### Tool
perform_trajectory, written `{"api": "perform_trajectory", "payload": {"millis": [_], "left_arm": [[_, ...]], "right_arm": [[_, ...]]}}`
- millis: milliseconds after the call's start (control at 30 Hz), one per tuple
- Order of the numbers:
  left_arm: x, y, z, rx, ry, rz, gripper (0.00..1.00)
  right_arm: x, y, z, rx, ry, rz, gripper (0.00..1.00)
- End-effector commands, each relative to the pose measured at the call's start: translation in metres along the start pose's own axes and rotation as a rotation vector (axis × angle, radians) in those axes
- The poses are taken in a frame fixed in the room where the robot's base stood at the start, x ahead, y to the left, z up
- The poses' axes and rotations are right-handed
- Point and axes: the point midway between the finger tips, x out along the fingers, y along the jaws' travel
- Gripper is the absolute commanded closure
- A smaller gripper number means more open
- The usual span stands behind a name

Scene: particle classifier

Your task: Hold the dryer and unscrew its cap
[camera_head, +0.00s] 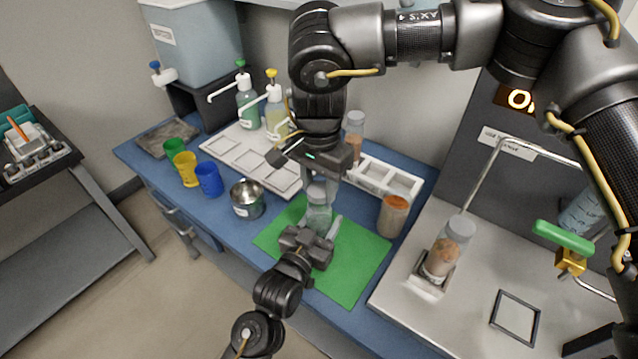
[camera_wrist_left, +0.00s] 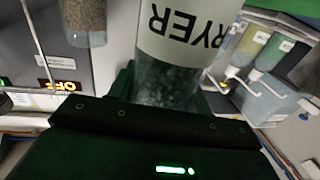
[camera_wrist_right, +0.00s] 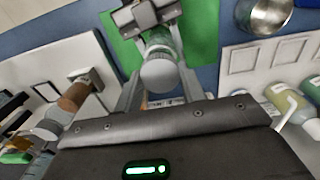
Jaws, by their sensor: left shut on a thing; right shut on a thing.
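The dryer (camera_head: 318,217) is a clear jar standing upright above the green mat. In the left wrist view the dryer (camera_wrist_left: 170,85) shows a white label with black letters and dark greenish granules. My left gripper (camera_head: 322,228) is shut around the lower part of the jar from the front. The cap (camera_wrist_right: 160,76) is a pale round lid, seen from above in the right wrist view. My right gripper (camera_head: 318,186) comes down from above and is shut on the cap, with a finger on either side. Whether the cap has turned cannot be told.
The green mat (camera_head: 350,262) lies on the blue bench. A metal cup (camera_head: 247,199) stands left of it, and a brown-filled jar (camera_head: 393,215) right of it. Coloured cups (camera_head: 208,179) and dispenser bottles (camera_head: 276,110) stand farther left. A capped jar (camera_head: 450,245) stands on the right counter.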

Motion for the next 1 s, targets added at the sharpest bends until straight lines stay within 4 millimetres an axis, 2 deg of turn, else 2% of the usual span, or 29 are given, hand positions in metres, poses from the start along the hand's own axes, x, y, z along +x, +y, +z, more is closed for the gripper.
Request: {"api": "perform_trajectory", "payload": {"millis": [367,600,633,800,1000], "left_arm": [[0.000,0.000,0.002,0.000,-0.003,0.000,1.00],[0.000,0.000,0.001,0.000,-0.003,0.000,1.00],[0.000,0.000,0.001,0.000,-0.003,0.000,0.47],[0.000,0.000,0.001,0.000,-0.002,0.000,0.25],[0.000,0.000,0.000,0.000,-0.001,0.000,0.25]], "right_arm": [[-0.037,-0.001,0.000,0.001,0.001,-0.002,0.88],[-0.040,0.000,0.000,0.000,0.000,0.000,0.88],[-0.040,0.000,0.000,0.000,0.000,0.000,0.88],[-0.040,0.000,0.000,0.000,0.000,0.000,0.88],[-0.039,0.000,0.000,0.000,0.000,0.000,0.88]]}}
